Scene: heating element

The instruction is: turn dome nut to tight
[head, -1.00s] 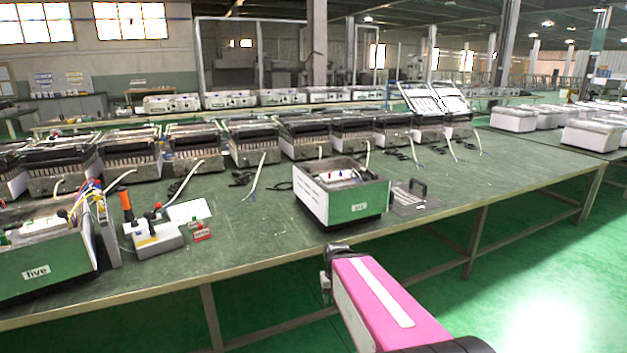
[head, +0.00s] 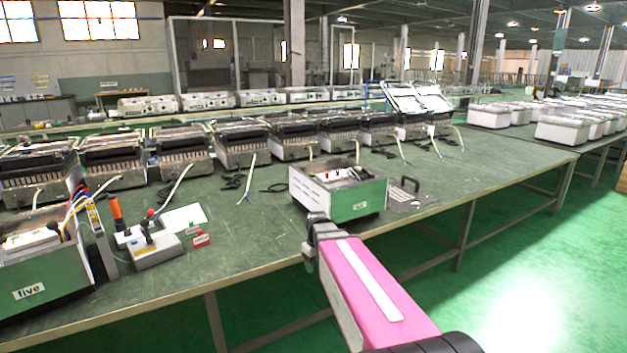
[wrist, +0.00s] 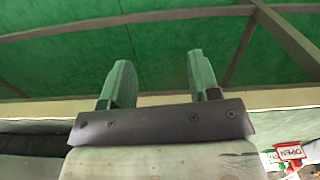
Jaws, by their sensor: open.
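I cannot make out a dome nut in either view. A green and white open box (head: 352,198) stands on the bench in the head view, with small red and blue parts inside it. Those parts are too small to tell apart. My pink arm reaches from the lower right, and my gripper end (head: 320,228) is in front of the box's near left corner in the picture. In the wrist view, the two fingers of my gripper (wrist: 159,78) are apart with nothing between them.
The green bench (head: 235,265) has its edge near my arm. A box marked "five" (head: 45,282) with coloured wires is at the left. A grey switch unit (head: 155,248) and red tag (head: 201,240) are beside it. Several heater units line the back.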

